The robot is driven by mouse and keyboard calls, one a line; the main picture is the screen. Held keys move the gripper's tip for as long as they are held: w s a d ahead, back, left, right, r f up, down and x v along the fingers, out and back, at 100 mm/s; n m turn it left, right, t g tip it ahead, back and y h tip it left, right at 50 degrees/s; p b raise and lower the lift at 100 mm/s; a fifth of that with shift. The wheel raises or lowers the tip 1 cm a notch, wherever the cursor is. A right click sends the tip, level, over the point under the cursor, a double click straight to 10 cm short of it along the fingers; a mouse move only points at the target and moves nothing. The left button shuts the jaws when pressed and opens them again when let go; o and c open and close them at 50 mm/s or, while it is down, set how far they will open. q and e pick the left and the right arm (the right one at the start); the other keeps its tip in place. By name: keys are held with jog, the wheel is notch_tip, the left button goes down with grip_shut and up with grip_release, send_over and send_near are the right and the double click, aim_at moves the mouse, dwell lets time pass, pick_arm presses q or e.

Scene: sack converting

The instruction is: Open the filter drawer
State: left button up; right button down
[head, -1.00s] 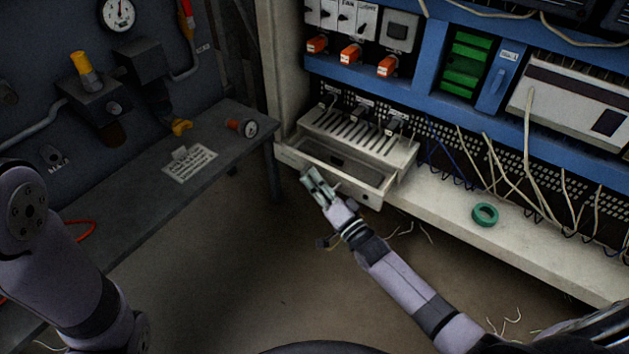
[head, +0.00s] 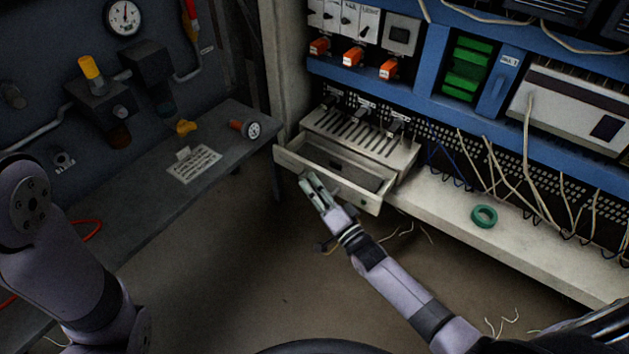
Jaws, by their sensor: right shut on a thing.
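The filter drawer (head: 365,199) is a shallow cream tray that stands pulled out from under a slotted cream housing (head: 345,138) on the cabinet's lower shelf. Its inside shows, with a dark patch at the back. My right gripper (head: 309,182) is at the middle of the drawer's front face and is shut on its handle, which the fingers mostly hide. My left arm (head: 62,255) is at the left edge of the picture; its gripper is out of view.
A green tape ring (head: 484,216) lies on the cream shelf (head: 520,240) to the right, near loose hanging wires. A dark bench (head: 130,210) with a label plate (head: 193,164) and a small gauge (head: 253,130) stands at left. The floor between is open apart from wire scraps.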

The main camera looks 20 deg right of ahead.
jog(key=c, duration=2)
grip_release()
jog(key=shift+s+a, duration=0.15)
jog(key=shift+a, duration=0.05)
jog(key=v, duration=1.2)
jog(key=shift+d+f, duration=0.1)
